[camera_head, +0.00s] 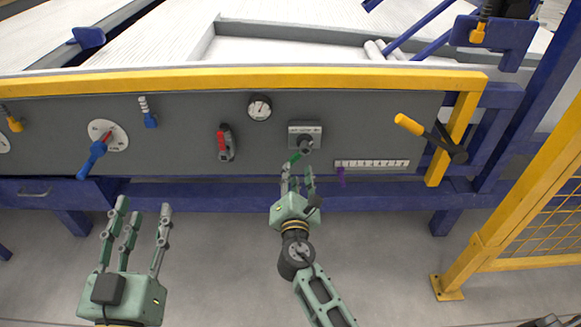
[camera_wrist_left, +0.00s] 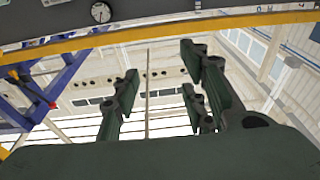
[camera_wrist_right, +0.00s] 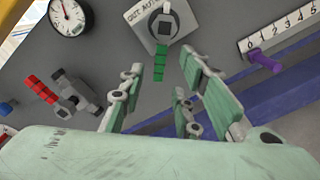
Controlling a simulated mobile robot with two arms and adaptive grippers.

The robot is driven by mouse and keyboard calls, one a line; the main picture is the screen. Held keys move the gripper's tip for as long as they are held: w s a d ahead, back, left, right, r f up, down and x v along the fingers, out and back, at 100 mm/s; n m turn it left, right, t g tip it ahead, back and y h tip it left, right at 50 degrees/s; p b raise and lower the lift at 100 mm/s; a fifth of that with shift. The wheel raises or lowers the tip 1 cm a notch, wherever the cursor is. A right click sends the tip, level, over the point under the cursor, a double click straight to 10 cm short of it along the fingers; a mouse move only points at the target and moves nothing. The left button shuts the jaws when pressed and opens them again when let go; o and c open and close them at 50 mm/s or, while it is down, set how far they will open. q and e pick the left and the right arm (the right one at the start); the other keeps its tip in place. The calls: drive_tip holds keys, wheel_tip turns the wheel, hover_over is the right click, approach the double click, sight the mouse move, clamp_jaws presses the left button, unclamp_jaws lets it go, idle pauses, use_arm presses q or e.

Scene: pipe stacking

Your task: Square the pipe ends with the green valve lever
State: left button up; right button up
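The green valve lever (camera_head: 295,157) hangs from a grey valve plate (camera_head: 305,130) on the dark panel. It also shows in the right wrist view (camera_wrist_right: 161,60), pointing down from its hub. My right gripper (camera_head: 298,174) is open just below and in front of the lever. In the right wrist view its fingers (camera_wrist_right: 172,75) are spread, with the lever's green handle seen in the gap between the fingertips. Contact cannot be told. My left gripper (camera_head: 143,208) is open and empty at lower left, away from the panel. No pipe ends can be made out clearly.
The panel also bears a gauge (camera_head: 259,107), a red-handled valve (camera_head: 225,143), a blue lever with a red part (camera_head: 98,149), a scale with a purple pointer (camera_head: 341,177) and a yellow-handled lever (camera_head: 409,124). A yellow mesh guard (camera_head: 545,210) stands at right.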

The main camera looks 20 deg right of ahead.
sight(293, 161)
drive_tip(key=x, duration=0.4)
drive_tip(key=shift+w+f+b, duration=0.1)
drive_tip(key=shift+b, duration=0.25)
use_arm(q)
drive_tip(key=shift+s+d+r+t+h, duration=0.15)
drive_tip(key=shift+r+t, duration=0.25)
drive_tip(key=shift+r, duration=0.3)
drive_tip(key=shift+s+a+r+t+h, duration=0.1)
drive_tip(key=shift+s+r+t+h, duration=0.1)
drive_tip(key=shift+r+t, duration=0.35)
drive_tip(key=shift+s+d+r+t+h, duration=0.15)
drive_tip(key=shift+r+t, duration=0.1)
drive_tip(key=shift+r, duration=0.55)
use_arm(e)
drive_tip(key=shift+w+d, duration=0.15)
drive_tip(key=shift+w, duration=0.4)
clamp_jaws()
